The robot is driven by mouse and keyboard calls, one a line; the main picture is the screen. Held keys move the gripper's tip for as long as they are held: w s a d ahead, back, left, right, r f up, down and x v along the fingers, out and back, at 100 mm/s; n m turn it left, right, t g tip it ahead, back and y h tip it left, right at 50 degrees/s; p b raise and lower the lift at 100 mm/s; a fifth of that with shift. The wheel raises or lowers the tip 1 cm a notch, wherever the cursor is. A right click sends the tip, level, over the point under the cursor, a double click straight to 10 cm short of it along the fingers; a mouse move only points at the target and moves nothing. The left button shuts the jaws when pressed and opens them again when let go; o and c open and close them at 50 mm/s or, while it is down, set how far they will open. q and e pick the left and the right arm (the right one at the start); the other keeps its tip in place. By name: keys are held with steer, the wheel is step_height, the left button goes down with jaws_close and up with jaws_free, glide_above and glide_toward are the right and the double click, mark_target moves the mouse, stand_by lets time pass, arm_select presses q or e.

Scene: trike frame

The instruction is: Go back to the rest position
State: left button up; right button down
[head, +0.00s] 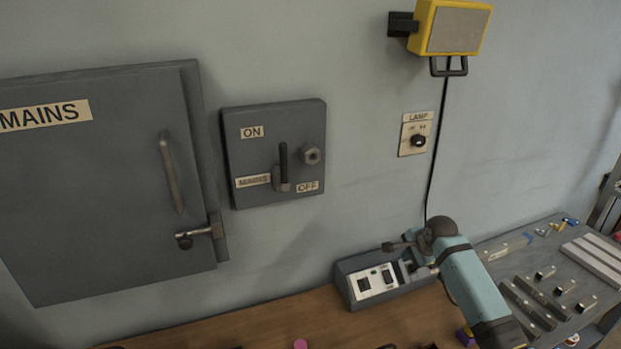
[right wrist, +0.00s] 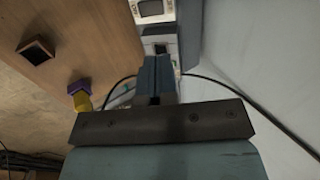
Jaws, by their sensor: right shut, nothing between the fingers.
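My right arm comes in from the lower right of the head view, and my right gripper (head: 406,268) is at the right end of the grey switch box (head: 352,300) on the bench. In the right wrist view the fingers (right wrist: 155,72) are together with nothing between them. They are in front of the box's panel there; I cannot tell whether they touch it. My left gripper is not in view.
The wooden bench (head: 250,318) runs below the wall. A MAINS cabinet (head: 100,180), an ON/OFF switch panel (head: 240,160), a LAMP knob plate (head: 405,147) and a yellow lamp (head: 425,25) with a hanging cable are on the wall. A grey tray (head: 510,268) with several parts lies right.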

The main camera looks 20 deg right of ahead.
steer(key=s+a+f+n+g, duration=0.1)
steer(key=s+a+f+n, duration=0.2)
steer(key=s, duration=0.4)
steer(key=s+a+f+n, duration=0.1)
steer(key=s+a+n, duration=0.35)
steer(key=s, duration=0.25)
steer(key=s+a+f+n+g, duration=0.1)
steer(key=s+a+f+n, duration=0.2)
steer(key=s+a, duration=0.3)
steer(key=s+a+r+n, duration=0.3)
steer(key=s+n, duration=0.1)
steer(key=s, duration=0.6)
steer(key=s+a+r+n, duration=0.2)
steer(key=s+r+n, duration=0.15)
steer(key=s, duration=0.65)
steer(key=w+a+f+n+t+y, duration=0.1)
steer(key=w+a+f+t, duration=0.2)
steer(key=f, duration=0.4)
steer(key=w+a+f+n+t+y, duration=0.1)
steer(key=w+a+f+t, duration=0.1)
steer(key=f, duration=0.5)
steer(key=shift+w+a+f+t, duration=0.3)
steer(key=shift+w+a+t, duration=0.15)
steer(key=shift+t, duration=0.55)
steer(key=shift+s, duration=0.1)
